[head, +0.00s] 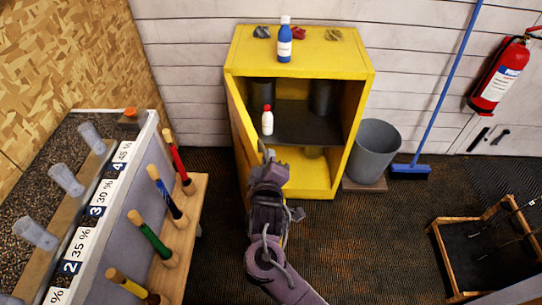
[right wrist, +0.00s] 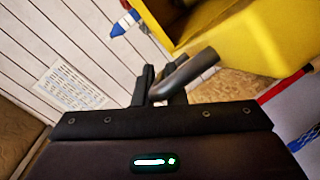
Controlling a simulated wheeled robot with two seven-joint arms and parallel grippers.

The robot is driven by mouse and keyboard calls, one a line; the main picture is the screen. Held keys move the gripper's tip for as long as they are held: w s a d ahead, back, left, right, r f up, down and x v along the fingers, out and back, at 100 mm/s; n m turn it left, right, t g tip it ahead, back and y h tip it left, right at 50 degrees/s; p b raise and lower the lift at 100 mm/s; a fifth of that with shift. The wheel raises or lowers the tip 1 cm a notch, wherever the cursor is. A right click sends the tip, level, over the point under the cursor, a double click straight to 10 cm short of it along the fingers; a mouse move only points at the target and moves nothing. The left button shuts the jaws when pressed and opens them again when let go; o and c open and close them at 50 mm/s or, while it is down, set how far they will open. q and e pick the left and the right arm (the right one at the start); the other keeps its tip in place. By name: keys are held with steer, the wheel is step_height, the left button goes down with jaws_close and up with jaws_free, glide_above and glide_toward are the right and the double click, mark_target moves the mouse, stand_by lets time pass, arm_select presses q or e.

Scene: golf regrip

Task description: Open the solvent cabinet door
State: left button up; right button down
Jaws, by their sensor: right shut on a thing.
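The yellow solvent cabinet (head: 300,62) stands against the back wall with its front open. Its door (head: 239,125) is swung out on the left side, so the shelf and interior show. My right gripper (head: 268,157) is at the door's free edge, in front of the opening. In the right wrist view its fingers (right wrist: 160,88) are shut on the grey bar handle (right wrist: 192,69) of the yellow door (right wrist: 250,42). In the head view the gripper hides the handle. My left gripper is in neither view.
A white bottle with a red cap (head: 267,123) and dark containers (head: 322,97) are inside the cabinet. A blue bottle (head: 285,42) stands on top. A grey bin (head: 374,152) is at right. A rack of grips (head: 185,225) is at left. Open floor (head: 375,245) lies in front.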

steer(key=shift+s+a, duration=0.1)
steer(key=shift+a, duration=0.25)
steer(key=c, duration=1.5)
jaws_free()
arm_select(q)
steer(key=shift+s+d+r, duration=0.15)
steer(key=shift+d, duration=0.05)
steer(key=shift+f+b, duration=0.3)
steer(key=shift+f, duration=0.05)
arm_select(e)
steer(key=shift+v, duration=3.85)
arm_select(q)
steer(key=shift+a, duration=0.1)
arm_select(e)
steer(key=shift+c, duration=0.2)
